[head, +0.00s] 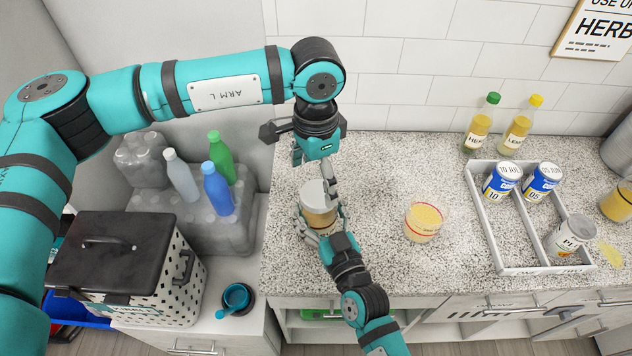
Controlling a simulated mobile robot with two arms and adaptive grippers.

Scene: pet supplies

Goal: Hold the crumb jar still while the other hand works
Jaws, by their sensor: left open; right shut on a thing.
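The crumb jar (318,216) stands upright on the speckled counter, with yellowish contents and a pale, metallic-looking top (317,192). My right gripper (321,226) comes from the front and is shut on the jar's body, one finger on each side. My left gripper (313,172) is open above and behind the jar, its fingers pointing down toward the top. One left finger runs close past the top's right side; I cannot tell whether it touches. The fingers hide part of the jar.
A glass cup (424,222) with yellow contents stands right of the jar. Farther right is a white divided tray (492,235) with cans; one can (569,234) is tilted near a yellow spill (610,254). Two bottles (478,125) stand behind. Counter between jar and cup is clear.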

